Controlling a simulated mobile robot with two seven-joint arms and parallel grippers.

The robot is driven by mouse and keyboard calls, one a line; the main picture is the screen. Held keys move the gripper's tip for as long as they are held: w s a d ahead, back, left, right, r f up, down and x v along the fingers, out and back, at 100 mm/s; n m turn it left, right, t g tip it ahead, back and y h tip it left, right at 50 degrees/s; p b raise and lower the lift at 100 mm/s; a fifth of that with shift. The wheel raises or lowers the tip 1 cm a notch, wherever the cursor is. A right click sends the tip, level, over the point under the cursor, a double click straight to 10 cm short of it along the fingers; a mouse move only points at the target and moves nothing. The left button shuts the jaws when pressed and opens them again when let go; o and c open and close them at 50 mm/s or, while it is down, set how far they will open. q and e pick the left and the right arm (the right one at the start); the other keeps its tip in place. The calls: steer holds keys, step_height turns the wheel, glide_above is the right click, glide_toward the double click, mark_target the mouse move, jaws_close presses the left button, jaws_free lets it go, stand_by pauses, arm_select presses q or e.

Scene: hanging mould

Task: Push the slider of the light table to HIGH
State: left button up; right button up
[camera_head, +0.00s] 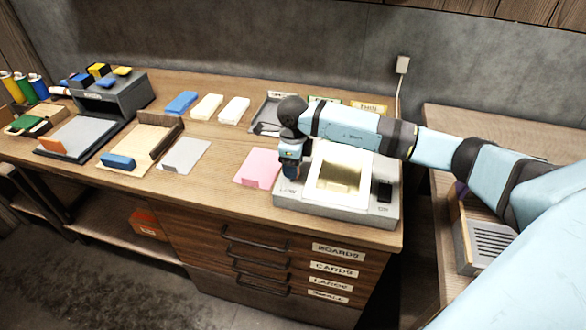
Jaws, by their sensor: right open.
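The light table (340,210) is a pale grey box at the right end of the wooden workbench, with a glowing panel (341,172) on top. A LOW label shows at its front left corner. A small black part (384,192) sits at its right side above another small label. My right gripper (291,175) points down at the left side of the light table, its arm crossing above the table's back. The gripper hides the slider and any HIGH label, and I cannot tell whether it touches the slider. My left gripper is out of view.
A pink sheet (257,168) lies just left of the light table. A grey card (184,155), white blocks (207,107) and a blue block (181,103) lie further left. A grey tray (268,115) stands behind the gripper. A wall outlet (402,64) has a hanging cord.

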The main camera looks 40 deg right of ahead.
steer(key=shift+f, duration=0.85)
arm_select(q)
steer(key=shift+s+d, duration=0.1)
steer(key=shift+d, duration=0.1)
arm_select(e)
steer(key=shift+f, duration=0.15)
jaws_close()
steer(key=shift+w+d, duration=0.15)
steer(key=shift+d, duration=0.05)
steer(key=w+d+b, duration=0.1)
steer(key=w+d, duration=0.1)
steer(key=w+d+b, duration=0.2)
steer(key=shift+w+d+f, duration=0.1)
steer(key=shift+d+f, duration=0.05)
steer(key=shift+d, duration=0.25)
steer(key=shift+w+d, duration=0.1)
steer(key=shift+d, duration=0.1)
steer(key=shift+r, duration=0.3)
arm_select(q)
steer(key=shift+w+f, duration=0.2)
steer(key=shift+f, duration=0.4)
